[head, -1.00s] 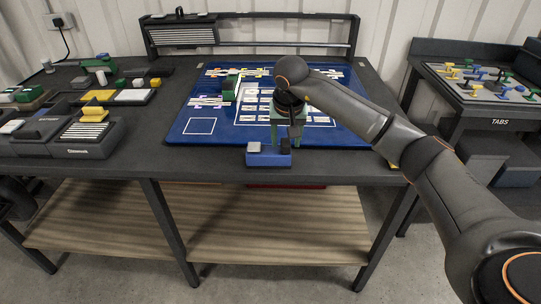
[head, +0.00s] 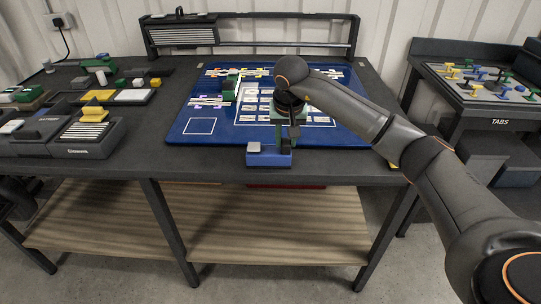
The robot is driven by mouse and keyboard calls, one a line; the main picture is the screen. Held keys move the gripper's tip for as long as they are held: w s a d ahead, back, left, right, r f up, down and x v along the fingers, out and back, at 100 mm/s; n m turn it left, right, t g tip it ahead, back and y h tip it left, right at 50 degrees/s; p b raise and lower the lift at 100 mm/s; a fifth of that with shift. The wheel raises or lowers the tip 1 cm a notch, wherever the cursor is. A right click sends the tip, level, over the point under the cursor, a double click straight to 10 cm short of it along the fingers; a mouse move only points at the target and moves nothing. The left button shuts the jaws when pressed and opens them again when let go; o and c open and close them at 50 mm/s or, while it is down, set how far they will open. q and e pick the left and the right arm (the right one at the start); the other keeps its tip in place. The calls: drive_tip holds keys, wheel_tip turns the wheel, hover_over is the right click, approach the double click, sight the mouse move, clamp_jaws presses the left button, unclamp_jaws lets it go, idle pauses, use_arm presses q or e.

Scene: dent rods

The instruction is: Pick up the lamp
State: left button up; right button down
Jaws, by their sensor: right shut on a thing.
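My right gripper (head: 292,134) points down at the front edge of the blue mat, over a small blue block (head: 268,160). It is shut on a small dark thing at the right end of that block. My wrist hides much of it, and I cannot tell what it is or whether it touches the block. No thing in view is clearly the lamp. A dark slatted panel with a handle on top (head: 181,36) stands at the back left of the bench and may be it. My left gripper is out of view.
The blue mat (head: 200,127) carries several cards and a green block (head: 229,82). Trays and blocks crowd the bench's left side, with a yellow-topped box (head: 92,112). A side table (head: 470,75) with coloured tabs stands at right. Bare bench top lies left of the mat.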

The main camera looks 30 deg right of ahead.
drive_tip(key=shift+r, duration=0.1)
idle(0.7)
drive_tip(key=shift+r, duration=0.5)
drive_tip(key=v, duration=0.3)
drive_tip(key=shift+w+d, duration=0.2)
drive_tip(key=shift+d, duration=0.1)
drive_tip(key=s+r, duration=0.9)
drive_tip(key=s, duration=0.4)
drive_tip(key=shift+s+a, duration=0.25)
drive_tip(key=shift+s, duration=0.05)
drive_tip(key=shift+r+p, duration=0.1)
drive_tip(key=shift+p, duration=0.25)
